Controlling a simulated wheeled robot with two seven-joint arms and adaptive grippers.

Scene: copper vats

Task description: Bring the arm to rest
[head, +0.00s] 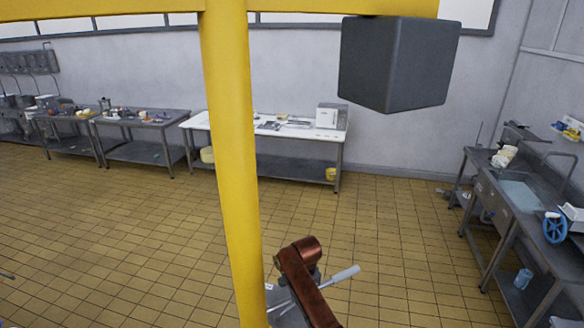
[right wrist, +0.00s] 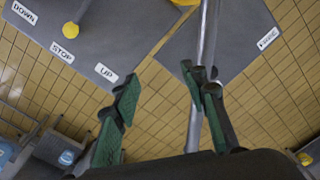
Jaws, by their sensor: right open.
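My right gripper (right wrist: 158,105) is open, its green-padded fingers spread in the right wrist view. A metal rod (right wrist: 208,40) runs down past the right-hand finger; I cannot tell whether they touch. The floor shows between the fingers, with nothing held there. In the head view a copper-brown jointed part (head: 303,282) stands low in the middle, beside a pale grey lever (head: 342,275); I cannot tell if the brown part is my arm. The right gripper cannot be made out in the head view. My left gripper is in neither view.
A grey panel (right wrist: 105,45) labelled DOWN, STOP and UP has a yellow knob. Another labelled panel (right wrist: 240,50) is beside the rod. A yellow post (head: 230,150) crosses the head view; a dark grey box (head: 395,65) hangs above. Benches line the back wall. Tiled floor is open.

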